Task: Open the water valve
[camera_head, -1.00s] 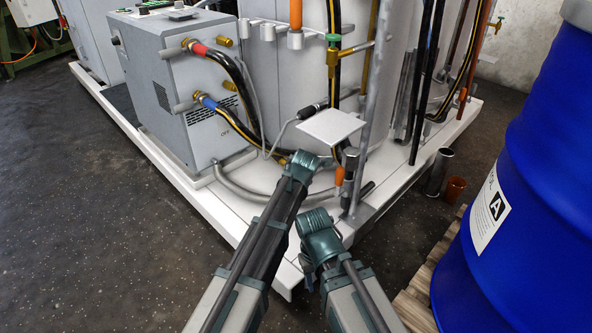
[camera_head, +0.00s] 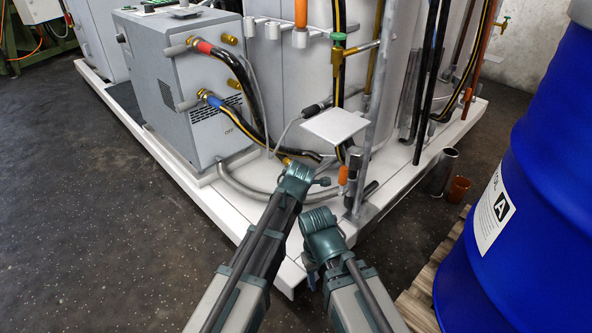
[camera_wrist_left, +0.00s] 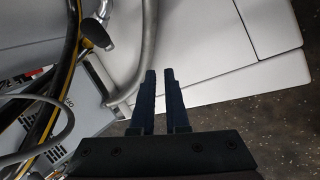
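A green-topped valve on a brass fitting (camera_head: 338,45) stands on the pipework in the head view. Two brass ports with lever-like grey handles, one with a red-collared hose (camera_head: 203,46) and one with a blue-collared hose (camera_head: 214,101), are on the grey machine (camera_head: 190,85). I cannot tell which of these is the water valve. My left arm ends below the white plate, away from them. In the left wrist view, my left gripper (camera_wrist_left: 160,74) is open with a narrow, empty gap. My right arm's wrist shows in the head view, but its fingers cannot be made out.
A small white plate (camera_head: 335,125) and a grey vertical post (camera_head: 371,110) stand ahead of my arms. The white skid base (camera_head: 232,218) has a raised edge. A blue drum (camera_head: 535,190) on a wooden pallet (camera_head: 421,293) fills the right. Dark floor at left is clear.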

